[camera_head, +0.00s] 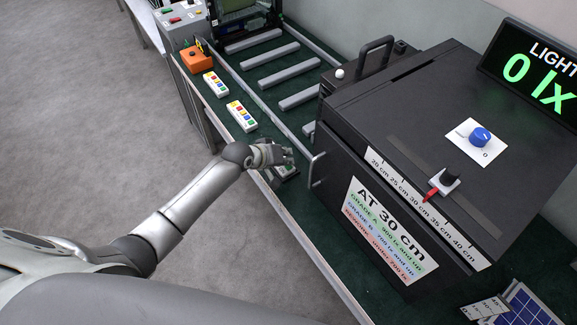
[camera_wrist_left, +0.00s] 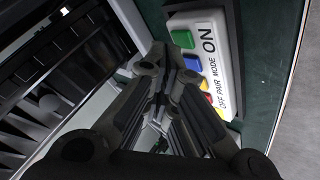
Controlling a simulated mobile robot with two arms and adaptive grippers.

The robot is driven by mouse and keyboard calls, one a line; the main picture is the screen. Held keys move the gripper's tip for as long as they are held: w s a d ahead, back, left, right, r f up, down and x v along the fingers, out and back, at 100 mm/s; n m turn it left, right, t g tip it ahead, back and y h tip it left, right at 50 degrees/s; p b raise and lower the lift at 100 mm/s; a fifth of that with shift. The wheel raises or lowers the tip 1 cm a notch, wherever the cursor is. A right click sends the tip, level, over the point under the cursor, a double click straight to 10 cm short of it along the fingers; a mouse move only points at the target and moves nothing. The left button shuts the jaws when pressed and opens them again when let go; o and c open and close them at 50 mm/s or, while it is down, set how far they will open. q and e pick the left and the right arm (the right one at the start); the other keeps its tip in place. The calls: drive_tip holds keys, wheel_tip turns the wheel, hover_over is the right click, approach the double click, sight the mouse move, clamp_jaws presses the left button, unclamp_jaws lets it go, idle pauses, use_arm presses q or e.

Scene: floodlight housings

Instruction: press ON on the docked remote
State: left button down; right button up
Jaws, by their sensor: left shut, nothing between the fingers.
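A white remote (camera_wrist_left: 212,35) lies close in front of my left gripper in the left wrist view. It has a green button (camera_wrist_left: 182,38) at the ON end, then blue, yellow and red ones, with the labels ON, MODE, PAIR and OFF along its side. My left gripper (camera_wrist_left: 172,62) is shut and empty. Its fingertips are over or beside the blue and green buttons; I cannot tell whether they touch. In the head view the left gripper (camera_head: 284,155) is at the bench's front edge, mostly hiding the remote (camera_head: 290,174) under it. My right gripper is not in view.
Two more white remotes (camera_head: 241,115) (camera_head: 215,84) lie along the bench's front strip, near an orange box (camera_head: 196,58). A black light box (camera_head: 400,150) with a handle and slider stands right of my gripper. Rails with grey slats (camera_head: 276,66) lie behind.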

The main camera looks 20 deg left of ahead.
use_arm(q)
drive_tip(key=shift+f, duration=0.5)
idle(0.8)
drive_tip(key=shift+r, duration=0.1)
drive_tip(key=shift+r+p, duration=0.7)
drive_tip(key=shift+p, duration=0.1)
wheel_tip(320, 180, up, 5)
drive_tip(key=p, duration=0.5)
drive_tip(key=shift+s, duration=0.1)
idle(0.5)
